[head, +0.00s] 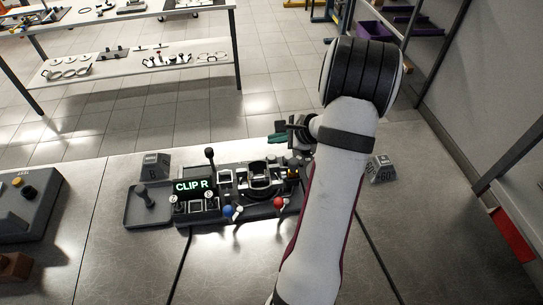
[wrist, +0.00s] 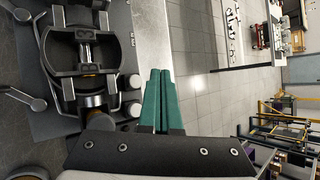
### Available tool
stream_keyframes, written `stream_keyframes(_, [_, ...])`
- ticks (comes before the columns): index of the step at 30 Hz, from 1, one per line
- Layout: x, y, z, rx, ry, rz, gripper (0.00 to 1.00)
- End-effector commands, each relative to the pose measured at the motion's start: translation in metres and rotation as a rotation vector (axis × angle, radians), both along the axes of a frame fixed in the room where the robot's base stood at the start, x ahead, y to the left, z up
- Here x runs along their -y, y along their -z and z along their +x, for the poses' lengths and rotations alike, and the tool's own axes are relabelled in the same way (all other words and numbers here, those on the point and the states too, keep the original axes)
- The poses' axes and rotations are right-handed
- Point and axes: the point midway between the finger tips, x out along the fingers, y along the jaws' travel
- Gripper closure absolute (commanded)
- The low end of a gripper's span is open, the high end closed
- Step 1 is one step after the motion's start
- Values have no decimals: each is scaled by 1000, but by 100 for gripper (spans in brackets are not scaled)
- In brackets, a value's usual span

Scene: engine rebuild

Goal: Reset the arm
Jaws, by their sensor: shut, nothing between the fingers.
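My arm (head: 325,200) rises from the bottom of the head view and bends over the bench's right part. My gripper (head: 281,138) is at the far side of the bench fixture (head: 262,181), pointing left, with green fingers. In the wrist view my gripper (wrist: 160,88) shows two green fingers side by side, closed together, with nothing between them. The fixture (wrist: 85,50) lies left of the fingers in the wrist view, close but seemingly apart from them. The arm hides part of the bench's right side.
Blue (head: 233,211) and red (head: 280,203) knobs stand at the fixture's front. A grey block (head: 155,165) and another block (head: 383,170) flank it. A control box (head: 25,205) is at left. A shelf table (head: 140,70) stands beyond clear floor.

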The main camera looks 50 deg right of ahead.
Motion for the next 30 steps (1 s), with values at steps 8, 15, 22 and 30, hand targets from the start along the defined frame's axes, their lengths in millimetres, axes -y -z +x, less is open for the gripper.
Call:
stream_keyframes(8, [0,0,0,0,0,0,100])
stream_keyframes(15, [0,0,0,0,0,0,100])
stream_keyframes(22, [-45,-23,27,-7,-163,-25,100])
stream_keyframes(30, [-308,-103,20,-142,-1065,-189,100])
